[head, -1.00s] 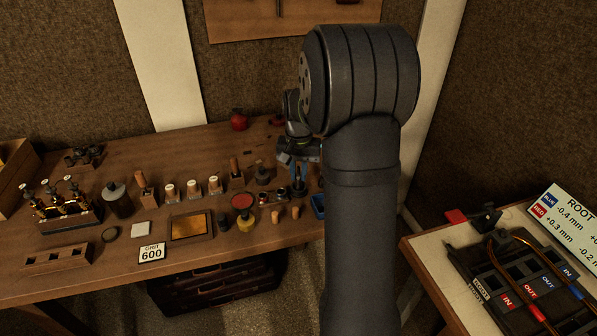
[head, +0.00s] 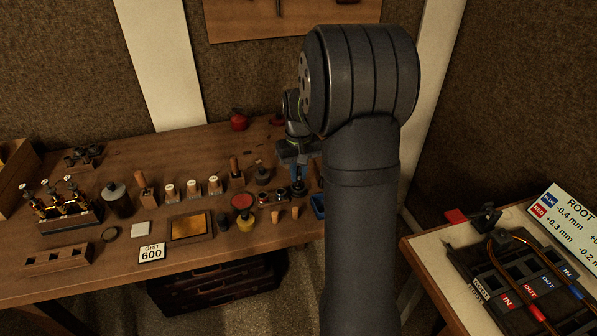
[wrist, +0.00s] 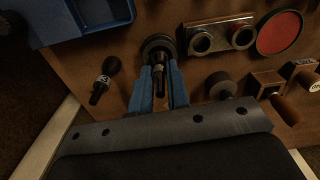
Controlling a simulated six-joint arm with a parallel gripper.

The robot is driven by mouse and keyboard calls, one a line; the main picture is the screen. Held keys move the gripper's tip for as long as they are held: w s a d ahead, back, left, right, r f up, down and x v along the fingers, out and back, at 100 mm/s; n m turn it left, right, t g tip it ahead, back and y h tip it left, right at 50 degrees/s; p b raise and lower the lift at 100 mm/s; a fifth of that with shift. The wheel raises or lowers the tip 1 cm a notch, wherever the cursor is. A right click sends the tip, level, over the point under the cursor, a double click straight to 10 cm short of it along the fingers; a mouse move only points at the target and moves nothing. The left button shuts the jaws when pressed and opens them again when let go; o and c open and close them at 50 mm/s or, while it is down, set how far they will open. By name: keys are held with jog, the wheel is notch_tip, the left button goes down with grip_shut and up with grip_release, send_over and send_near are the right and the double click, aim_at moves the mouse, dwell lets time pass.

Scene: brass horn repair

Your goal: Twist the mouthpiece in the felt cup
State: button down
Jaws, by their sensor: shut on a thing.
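My gripper (wrist: 160,80) points down in the wrist view, its two blue fingers closed on either side of the narrow metal mouthpiece (wrist: 158,62). The mouthpiece's far end meets a dark round cup (wrist: 153,42), which looks like the felt cup. How deep it sits is hidden. In the head view my gripper (head: 298,178) is low over the right part of the bench, and the mouthpiece and cup cannot be made out clearly there.
In the wrist view a blue tray (wrist: 60,20), a dark-handled tool (wrist: 105,80), a two-hole metal block (wrist: 220,38) and a red disc (wrist: 280,32) lie close around.

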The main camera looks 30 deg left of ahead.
jog(key=n, duration=0.4)
dwell(0.3)
jog(key=m, duration=0.4)
dwell(0.5)
jog(key=m, duration=0.4)
dwell(0.3)
jog(key=m, duration=0.4)
